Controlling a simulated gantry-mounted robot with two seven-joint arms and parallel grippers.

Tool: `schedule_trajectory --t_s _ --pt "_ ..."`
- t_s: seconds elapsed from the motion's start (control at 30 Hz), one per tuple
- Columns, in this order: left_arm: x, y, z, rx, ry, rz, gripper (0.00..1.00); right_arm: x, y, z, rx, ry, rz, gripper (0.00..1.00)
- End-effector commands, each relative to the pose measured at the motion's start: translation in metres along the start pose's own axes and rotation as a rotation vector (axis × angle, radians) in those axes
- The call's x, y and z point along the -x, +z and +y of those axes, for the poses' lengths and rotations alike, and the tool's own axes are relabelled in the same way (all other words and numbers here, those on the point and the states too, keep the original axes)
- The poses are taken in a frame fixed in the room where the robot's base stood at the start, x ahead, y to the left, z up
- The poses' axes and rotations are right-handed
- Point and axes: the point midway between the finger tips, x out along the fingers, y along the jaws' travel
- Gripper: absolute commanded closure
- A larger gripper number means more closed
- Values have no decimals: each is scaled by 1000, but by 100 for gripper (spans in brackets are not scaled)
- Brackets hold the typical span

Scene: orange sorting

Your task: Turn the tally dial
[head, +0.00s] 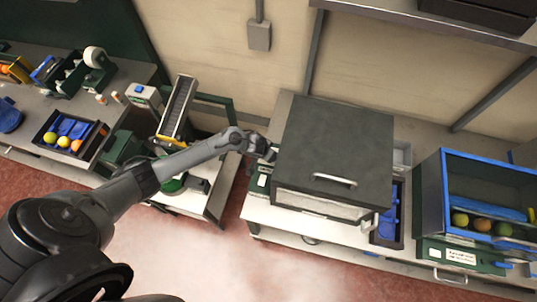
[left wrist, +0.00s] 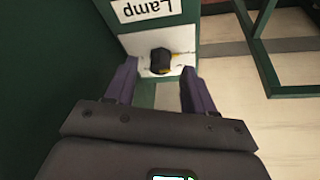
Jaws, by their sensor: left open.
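No label reading "tally" is legible. My left gripper (left wrist: 158,68) is open, with one finger on each side of the knob; whether they touch it I cannot tell. In the head view my left gripper (head: 262,150) is at the left side of a large dark grey hooded box (head: 335,140). The knob cannot be made out there. My right gripper is not in view.
A green panel with a white label (head: 262,181) is just below my gripper. A blue-edged crate (head: 445,195) with several fruits stands at right. A tray (head: 45,145) of fruit is on the left bench. A tilted chute (head: 178,107) stands behind my forearm.

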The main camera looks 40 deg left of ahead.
Motion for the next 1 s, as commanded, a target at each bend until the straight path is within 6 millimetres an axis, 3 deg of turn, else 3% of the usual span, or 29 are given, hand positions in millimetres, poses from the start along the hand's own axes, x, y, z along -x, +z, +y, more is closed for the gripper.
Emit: schedule_trajectory --t_s 0.2,0.5,0.87,1.0 --pt "-14 0 0 1 -1 1 46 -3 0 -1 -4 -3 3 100" --pt "-15 0 0 -1 0 1 46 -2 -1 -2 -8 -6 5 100" --pt "-15 0 0 0 -1 1 100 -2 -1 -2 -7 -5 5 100" --pt "-14 0 0 -4 1 1 100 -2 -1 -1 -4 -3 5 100"
